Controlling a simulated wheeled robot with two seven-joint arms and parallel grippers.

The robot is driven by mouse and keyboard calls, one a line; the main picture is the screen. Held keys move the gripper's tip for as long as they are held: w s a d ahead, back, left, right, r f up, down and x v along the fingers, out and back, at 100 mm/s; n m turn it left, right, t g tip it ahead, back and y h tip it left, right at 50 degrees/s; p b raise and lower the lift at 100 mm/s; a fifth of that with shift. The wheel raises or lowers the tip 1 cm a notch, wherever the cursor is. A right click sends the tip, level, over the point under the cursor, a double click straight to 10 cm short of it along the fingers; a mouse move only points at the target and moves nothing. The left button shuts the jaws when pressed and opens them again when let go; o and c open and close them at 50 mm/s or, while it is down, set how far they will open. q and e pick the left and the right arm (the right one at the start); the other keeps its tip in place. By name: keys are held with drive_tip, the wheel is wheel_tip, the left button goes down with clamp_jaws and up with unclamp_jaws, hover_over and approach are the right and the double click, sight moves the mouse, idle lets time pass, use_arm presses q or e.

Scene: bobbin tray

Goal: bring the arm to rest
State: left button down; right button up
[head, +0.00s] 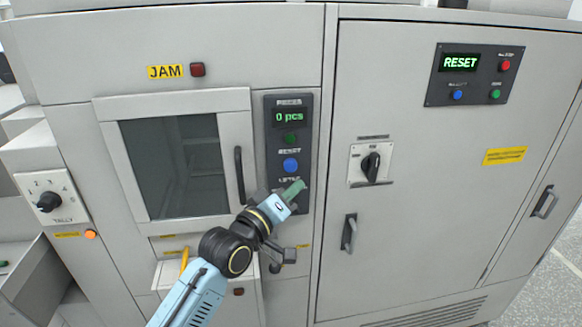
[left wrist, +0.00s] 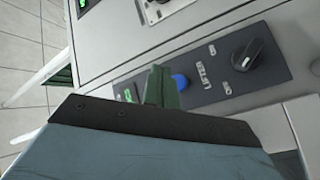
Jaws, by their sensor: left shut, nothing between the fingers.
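My left gripper (head: 296,188) reaches up from the bottom of the head view, in front of the lower part of a dark control panel (head: 271,150). Its green fingers are together with nothing between them. In the left wrist view the green fingers (left wrist: 156,86) stand near the panel's blue button (left wrist: 181,82); I cannot tell whether they touch anything. In the head view the blue button (head: 291,165) sits just above the fingers, under a green button and a display reading 0 pcs. In the left wrist view a black knob (left wrist: 246,62) marked LIFTER is beside the blue button. My right gripper is not in view.
A windowed door (head: 245,125) with a dark handle (head: 239,175) is left of the panel. A rotary switch (head: 371,164) and a door handle (head: 349,233) are on the cabinet to the right. A RESET panel (head: 438,93) is at the upper right. A TALLY knob (head: 48,202) is at the far left.

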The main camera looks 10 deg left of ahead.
use_arm(q)
drive_tip(key=shift+f, duration=0.1)
drive_tip(key=s+a+f+g+y+b, duration=0.1)
drive_tip(key=s+a+f+g+b, duration=0.1)
drive_tip(key=f, duration=1)
drive_tip(key=s+a+f+m+g+y+b, duration=0.1)
drive_tip(key=s+f+y+b, duration=0.1)
drive_tip(key=f, duration=1)
drive_tip(key=s+a+f+g+y+b, duration=0.1)
drive_tip(key=a+f+g+b, duration=0.1)
drive_tip(key=f, duration=0.9)
drive_tip(key=s+a+f+m+g+y+b, duration=0.1)
drive_tip(key=s+a+f+g+b, duration=0.1)
drive_tip(key=s+f, duration=0.7)
drive_tip(key=s+a+f+m+g+y+b, duration=0.15)
drive_tip(key=s+f, duration=0.35)
drive_tip(key=f, duration=0.8)
drive_tip(key=s+a+f+m+g+b, duration=0.1)
drive_tip(key=s+f+g+b, duration=0.1)
drive_tip(key=s+f, duration=0.4)
drive_tip(key=s+a+f+m+g+b, duration=0.1)
drive_tip(key=s+f, duration=0.6)
drive_tip(key=s, duration=1)
drive_tip(key=s+a+f+m+g+b, duration=0.2)
drive_tip(key=s+f+g, duration=0.3)
drive_tip(key=s, duration=0.6)
wheel_tip(320, 180, down, 2)
drive_tip(key=shift+s+f+y+b, duration=0.15)
drive_tip(key=shift+y+b, duration=0.3)
drive_tip(key=shift+b, duration=0.45)
